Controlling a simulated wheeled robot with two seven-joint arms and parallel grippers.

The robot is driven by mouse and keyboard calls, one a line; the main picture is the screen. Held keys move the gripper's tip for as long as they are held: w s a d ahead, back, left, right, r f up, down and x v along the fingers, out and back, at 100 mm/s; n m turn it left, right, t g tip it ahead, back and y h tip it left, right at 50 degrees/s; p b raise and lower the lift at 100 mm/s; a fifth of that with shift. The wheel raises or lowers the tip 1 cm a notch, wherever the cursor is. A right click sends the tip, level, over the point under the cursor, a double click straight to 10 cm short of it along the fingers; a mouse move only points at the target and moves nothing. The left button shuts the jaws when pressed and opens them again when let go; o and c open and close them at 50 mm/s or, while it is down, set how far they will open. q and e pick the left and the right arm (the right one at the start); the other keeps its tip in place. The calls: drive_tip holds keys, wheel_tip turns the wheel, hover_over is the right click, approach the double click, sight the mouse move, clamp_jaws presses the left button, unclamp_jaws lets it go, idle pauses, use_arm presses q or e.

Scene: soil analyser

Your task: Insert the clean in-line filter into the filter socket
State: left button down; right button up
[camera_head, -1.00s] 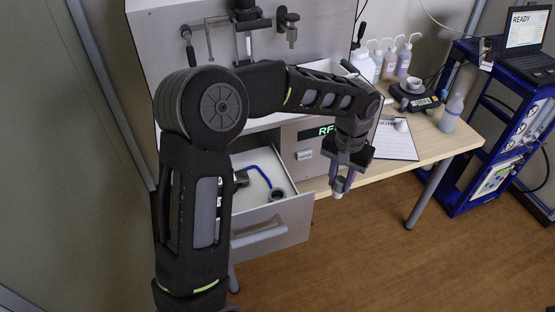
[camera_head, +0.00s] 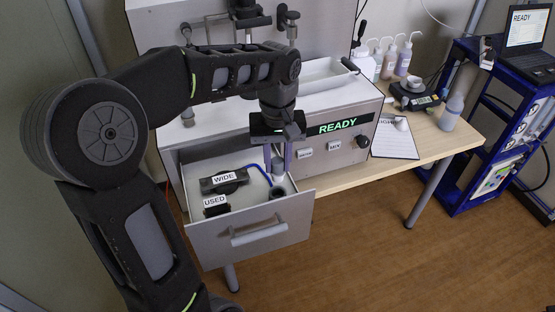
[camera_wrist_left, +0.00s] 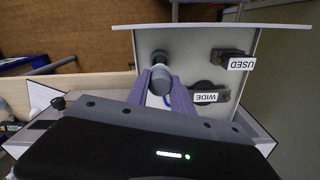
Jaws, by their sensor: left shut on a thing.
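My left gripper (camera_head: 278,162) points down over the open drawer. Its purple fingers are shut on the clean in-line filter (camera_head: 278,169), a small grey cylinder. The left wrist view also shows the filter (camera_wrist_left: 161,79) between the fingers. The filter socket, a dark round fitting (camera_head: 277,192), stands at the front right of the drawer. In the wrist view the socket (camera_wrist_left: 160,57) shows just beyond the filter and is partly hidden. The filter looks above the socket and apart from it; the exact gap cannot be told. My right gripper is not in view.
The open drawer (camera_head: 240,238) also holds a dark block labelled WIDE (camera_head: 223,180), another labelled USED (camera_head: 216,206) and a blue tube (camera_head: 259,173). The analyser front, with a READY display (camera_head: 337,126), stands close behind. A clipboard (camera_head: 397,137) lies on the table to the right.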

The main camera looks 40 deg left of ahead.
sight(278, 173)
use_arm(q)
drive_tip(key=shift+f+b, duration=1.5)
drive_tip(key=shift+f, duration=0.6)
drive_tip(key=shift+f+b, duration=1.25)
drive_tip(key=shift+f, duration=0.6)
drive_tip(key=c, duration=1)
unclamp_jaws()
drive_tip(key=shift+c, duration=0.2)
drive_tip(key=shift+r, duration=0.1)
wheel_tip(278, 173, up, 8)
drive_tip(key=shift+f, duration=0.1)
